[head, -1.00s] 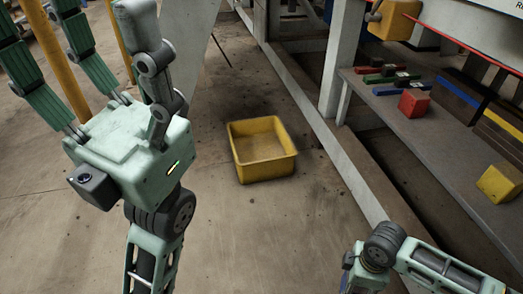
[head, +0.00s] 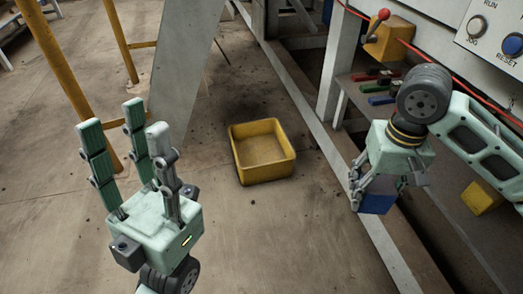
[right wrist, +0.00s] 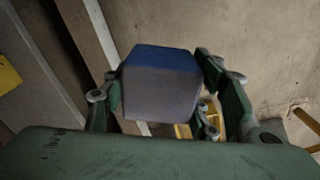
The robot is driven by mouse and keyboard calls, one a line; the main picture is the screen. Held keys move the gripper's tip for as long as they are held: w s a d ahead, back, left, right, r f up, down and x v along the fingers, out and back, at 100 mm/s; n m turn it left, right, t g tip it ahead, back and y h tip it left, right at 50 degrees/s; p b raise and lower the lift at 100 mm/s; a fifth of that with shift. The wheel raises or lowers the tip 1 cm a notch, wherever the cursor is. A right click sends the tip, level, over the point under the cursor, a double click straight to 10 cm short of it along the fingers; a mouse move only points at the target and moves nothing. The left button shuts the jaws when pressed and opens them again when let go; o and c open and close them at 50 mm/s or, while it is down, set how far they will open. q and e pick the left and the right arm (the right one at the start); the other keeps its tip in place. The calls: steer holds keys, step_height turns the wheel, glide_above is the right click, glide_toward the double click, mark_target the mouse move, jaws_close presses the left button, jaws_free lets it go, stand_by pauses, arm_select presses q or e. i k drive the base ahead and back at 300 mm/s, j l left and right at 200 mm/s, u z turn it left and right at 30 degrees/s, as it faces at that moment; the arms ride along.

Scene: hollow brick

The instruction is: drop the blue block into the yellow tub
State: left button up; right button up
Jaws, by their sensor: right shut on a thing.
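The blue block (head: 377,204) is held in my right gripper (head: 379,188), whose fingers point down beside the shelf. In the right wrist view the block (right wrist: 160,85) sits between the fingers. The yellow tub (head: 268,172) stands on the floor to the left of the block and looks empty. In the right wrist view a yellow piece (right wrist: 184,131), probably the tub, shows behind the block, mostly hidden. My left gripper (head: 130,120) is open and empty, fingers up, to the left of the tub.
A yellow block (head: 482,198) lies on the shelf at right, partly behind my right arm. Red, green and blue bars (head: 378,87) lie farther back. A control panel (head: 492,30) is at top right. Yellow posts (head: 122,42) stand at left. Floor around the tub is clear.

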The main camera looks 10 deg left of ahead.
mark_target(266, 149)
steer(key=i+j+z, duration=0.1)
steer(key=i+j, duration=0.45)
steer(key=i+j+z, duration=0.15)
steer(key=j, duration=0.25)
steer(key=i+j+z, duration=0.1)
steer(key=i+j, duration=0.45)
steer(key=j, duration=0.2)
steer(key=i+j+z, duration=0.25)
steer(key=i+j, duration=0.2)
steer(key=j, duration=0.3)
